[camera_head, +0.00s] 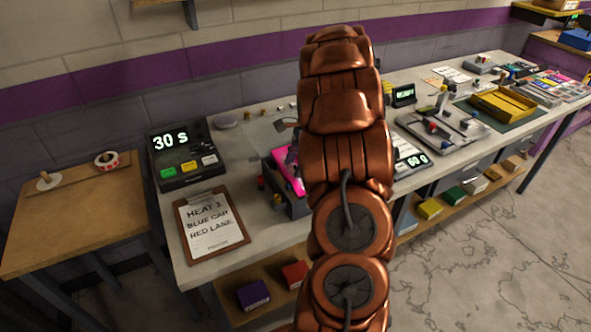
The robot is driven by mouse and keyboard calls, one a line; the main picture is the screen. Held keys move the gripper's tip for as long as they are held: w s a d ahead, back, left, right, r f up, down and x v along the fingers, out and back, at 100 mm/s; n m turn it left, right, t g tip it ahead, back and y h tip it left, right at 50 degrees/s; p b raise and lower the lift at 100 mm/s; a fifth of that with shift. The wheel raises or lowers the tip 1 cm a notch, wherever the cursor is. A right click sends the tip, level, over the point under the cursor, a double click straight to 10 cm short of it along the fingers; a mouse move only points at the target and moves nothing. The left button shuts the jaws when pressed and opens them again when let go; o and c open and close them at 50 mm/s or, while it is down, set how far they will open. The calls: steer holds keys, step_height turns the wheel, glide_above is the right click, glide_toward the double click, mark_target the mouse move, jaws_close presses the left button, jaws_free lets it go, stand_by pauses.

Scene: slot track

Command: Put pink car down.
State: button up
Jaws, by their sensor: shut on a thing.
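The pink car (283,160) shows only in part, just left of my copper-coloured arm. It is at a dark box-like stand (298,207) on the long workbench (230,190). A small dark part of my gripper (292,154) shows against the pink; the arm hides the rest. My gripper is shut on the pink car. Whether the car touches the stand cannot be seen.
A timer box (185,155) reading 30 s and a clipboard (211,222) marked heat 1, blue car, red lane lie left. A scale (411,162), a grey tray (440,133) and a yellow tray (500,104) stand right. Bare benchtop lies beside the clipboard.

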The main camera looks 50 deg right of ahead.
steer(key=shift+f+p, duration=0.35)
steer(key=shift+f, duration=1.2)
steer(key=shift+f, duration=0.5)
steer(key=o, duration=1.4)
steer(key=b+v, duration=0.3)
steer(key=v, duration=1)
steer(key=shift+a, duration=0.3)
